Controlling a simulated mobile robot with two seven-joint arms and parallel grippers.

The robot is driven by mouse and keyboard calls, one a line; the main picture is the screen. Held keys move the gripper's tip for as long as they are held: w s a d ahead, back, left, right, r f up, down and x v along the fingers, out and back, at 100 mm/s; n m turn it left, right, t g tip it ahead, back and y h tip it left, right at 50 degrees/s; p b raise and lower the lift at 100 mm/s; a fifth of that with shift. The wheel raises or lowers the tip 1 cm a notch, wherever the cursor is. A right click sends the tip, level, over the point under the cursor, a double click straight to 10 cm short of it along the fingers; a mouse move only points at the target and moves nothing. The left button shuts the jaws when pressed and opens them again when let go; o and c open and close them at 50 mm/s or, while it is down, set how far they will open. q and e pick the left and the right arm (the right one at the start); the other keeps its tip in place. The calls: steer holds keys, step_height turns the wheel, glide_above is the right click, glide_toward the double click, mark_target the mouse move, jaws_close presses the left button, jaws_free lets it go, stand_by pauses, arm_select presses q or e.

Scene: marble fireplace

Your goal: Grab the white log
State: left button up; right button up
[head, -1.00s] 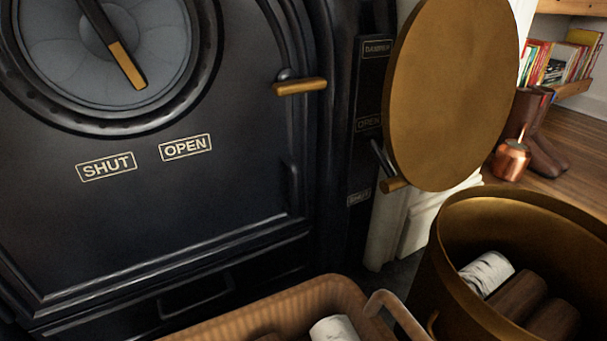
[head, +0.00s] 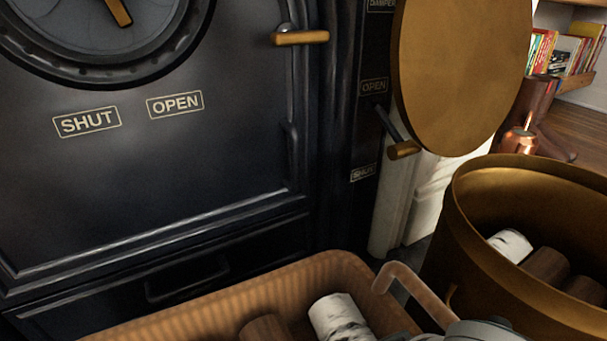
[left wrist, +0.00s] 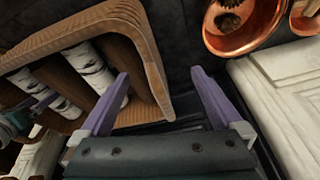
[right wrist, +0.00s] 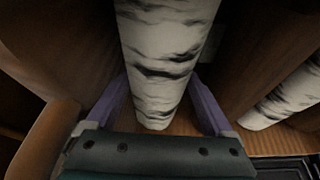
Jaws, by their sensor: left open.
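A white birch log (head: 338,318) with dark marks lies in the ribbed brown basket (head: 325,268) at the bottom of the head view. In the right wrist view the white log (right wrist: 160,60) passes between the purple fingers of my right gripper (right wrist: 161,78). That gripper is open, with one finger close on each side; contact cannot be told. My left gripper (left wrist: 160,73) is open and empty near the basket's corner. Neither gripper's fingers show in the head view.
A brown log (head: 268,329) lies left of the white one in the basket. A brass bucket (head: 470,235) at right holds another white log (head: 510,245) and brown logs. The black stove (head: 230,150) stands behind. The basket's handle (head: 405,280) rises near the bucket.

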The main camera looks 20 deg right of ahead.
jaws_close()
stand_by(0.4)
steer(key=shift+r, duration=0.1)
